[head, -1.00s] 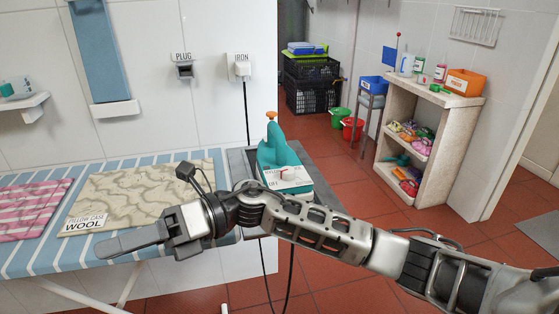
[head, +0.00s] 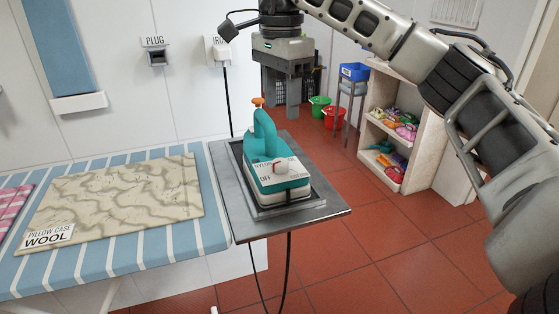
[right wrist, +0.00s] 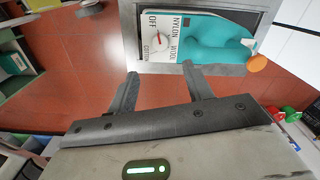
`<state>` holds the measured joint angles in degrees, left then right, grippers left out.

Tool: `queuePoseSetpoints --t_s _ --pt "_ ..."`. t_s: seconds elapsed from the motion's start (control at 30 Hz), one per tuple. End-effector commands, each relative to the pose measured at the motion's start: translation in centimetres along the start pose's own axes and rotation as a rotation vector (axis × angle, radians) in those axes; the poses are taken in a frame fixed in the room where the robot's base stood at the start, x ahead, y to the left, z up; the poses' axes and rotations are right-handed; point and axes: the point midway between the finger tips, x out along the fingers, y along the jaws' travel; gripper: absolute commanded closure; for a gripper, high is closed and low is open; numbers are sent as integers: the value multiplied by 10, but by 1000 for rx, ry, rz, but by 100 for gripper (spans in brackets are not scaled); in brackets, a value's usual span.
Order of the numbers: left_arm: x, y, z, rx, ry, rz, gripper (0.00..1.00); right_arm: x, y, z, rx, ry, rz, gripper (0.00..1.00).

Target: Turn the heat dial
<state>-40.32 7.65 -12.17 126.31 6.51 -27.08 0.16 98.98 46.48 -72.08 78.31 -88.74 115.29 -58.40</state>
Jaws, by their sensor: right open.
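The teal and white iron (head: 268,155) sits on a grey metal rest at the right end of the ironing board. The heat dial (head: 281,168) is a white knob on the iron's front panel, with OFF printed beside it. In the right wrist view the dial (right wrist: 160,40) has a red pointer, and NYLON, WOOL and COTTON labels stand around it. My right gripper (head: 285,100) hangs above and behind the iron, fingers pointing down, open and empty. In the right wrist view its fingers (right wrist: 160,88) are apart, short of the iron. My left gripper is not in view.
The metal rest (head: 325,212) has a raised rim around the iron. A pillow case (head: 120,203) labelled WOOL lies on the striped board (head: 90,270). The iron's cord hangs below the rest. A shelf (head: 430,150) with colourful items stands at the back right.

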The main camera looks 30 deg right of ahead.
Motion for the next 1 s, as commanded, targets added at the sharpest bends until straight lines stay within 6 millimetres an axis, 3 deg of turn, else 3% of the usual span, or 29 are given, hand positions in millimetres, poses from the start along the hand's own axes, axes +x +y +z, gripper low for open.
queuePoseSetpoints --t_s 0.03,0.1,0.43,0.7,1.0 --pt "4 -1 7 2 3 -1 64 19 0 0 -2 -2 5 49" --pt "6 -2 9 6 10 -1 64 34 0 1 -1 -3 4 49" --pt "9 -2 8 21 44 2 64 97 1 1 -1 -3 2 49" --pt "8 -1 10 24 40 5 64 119 0 1 0 -2 -1 49" --pt "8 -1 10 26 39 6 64 120 0 1 0 -3 -1 49"
